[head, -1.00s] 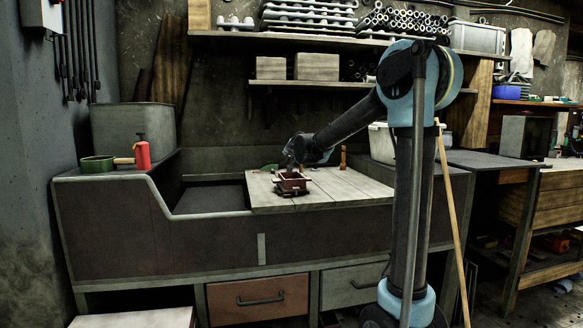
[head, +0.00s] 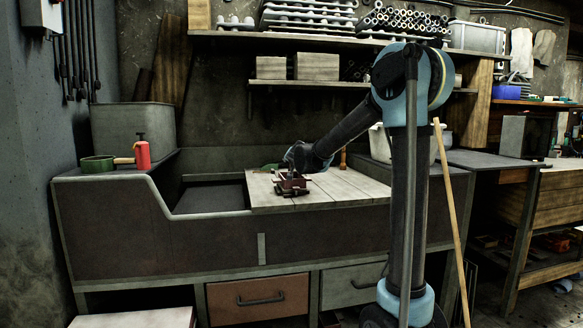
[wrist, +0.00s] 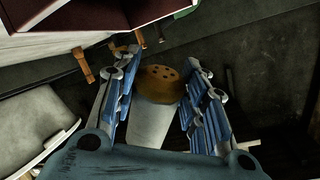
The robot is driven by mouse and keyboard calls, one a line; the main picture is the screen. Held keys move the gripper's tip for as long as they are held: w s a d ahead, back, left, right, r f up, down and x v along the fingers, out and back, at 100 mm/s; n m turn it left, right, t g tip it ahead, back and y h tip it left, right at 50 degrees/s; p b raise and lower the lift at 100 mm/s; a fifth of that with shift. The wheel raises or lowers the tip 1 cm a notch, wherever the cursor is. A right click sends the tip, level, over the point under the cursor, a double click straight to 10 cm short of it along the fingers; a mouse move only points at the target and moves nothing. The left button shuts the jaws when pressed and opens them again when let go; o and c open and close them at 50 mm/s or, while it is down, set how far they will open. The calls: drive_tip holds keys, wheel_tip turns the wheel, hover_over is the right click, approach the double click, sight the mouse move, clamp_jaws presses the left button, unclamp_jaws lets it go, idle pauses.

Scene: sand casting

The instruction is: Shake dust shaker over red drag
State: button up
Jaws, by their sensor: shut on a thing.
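My gripper (wrist: 161,72) is shut on the dust shaker (wrist: 155,112), which has a pale body and a brown, perforated top. In the wrist view the shaker sits between the blue fingers, its holed top facing away from my palm. The red drag (head: 291,187), a small dark red frame, lies on the grey wooden board in the head view. It also appears, cut off, at the top left of the wrist view (wrist: 140,12). In the head view my gripper (head: 291,164) is just above the drag, and the shaker is hard to make out there.
The wooden board (head: 350,188) has free room right of the drag. A dark open bin (head: 212,198) lies left of it. A shelf (head: 340,85) hangs above.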

drive_tip(key=shift+r, duration=2)
drive_tip(key=shift+r, duration=2.5)
drive_tip(key=shift+r+m+g+y, duration=0.1)
drive_tip(key=shift+m+g+y, duration=0.5)
drive_tip(key=shift+m, duration=0.5)
drive_tip(key=shift+r+m+g+y, duration=0.1)
drive_tip(key=shift+m+g+y, duration=0.45)
drive_tip(key=shift+m, duration=0.55)
drive_tip(key=m+g+y, duration=0.1)
drive_tip(key=m, duration=0.1)
drive_tip(key=shift+r+m+g+y, duration=0.15)
drive_tip(key=shift+m+g+y, duration=0.1)
drive_tip(key=shift+m+y, duration=0.1)
drive_tip(key=shift+r+m+g+y, duration=0.1)
drive_tip(key=shift+m+g+y, duration=0.2)
drive_tip(key=shift+m+y, duration=0.65)
drive_tip(key=m+y, duration=0.1)
drive_tip(key=m, duration=0.1)
drive_tip(key=m+y, duration=0.2)
drive_tip(key=shift+r+m+g, duration=0.2)
drive_tip(key=shift+m+g, duration=0.1)
drive_tip(key=shift+g, duration=0.1)
drive_tip(key=m+y, duration=0.2)
drive_tip(key=m, duration=0.1)
drive_tip(key=shift+r, duration=0.15)
drive_tip(key=m+y, duration=0.1)
drive_tip(key=m, duration=0.2)
drive_tip(key=shift+r+y, duration=0.2)
drive_tip(key=shift+y, duration=0.15)
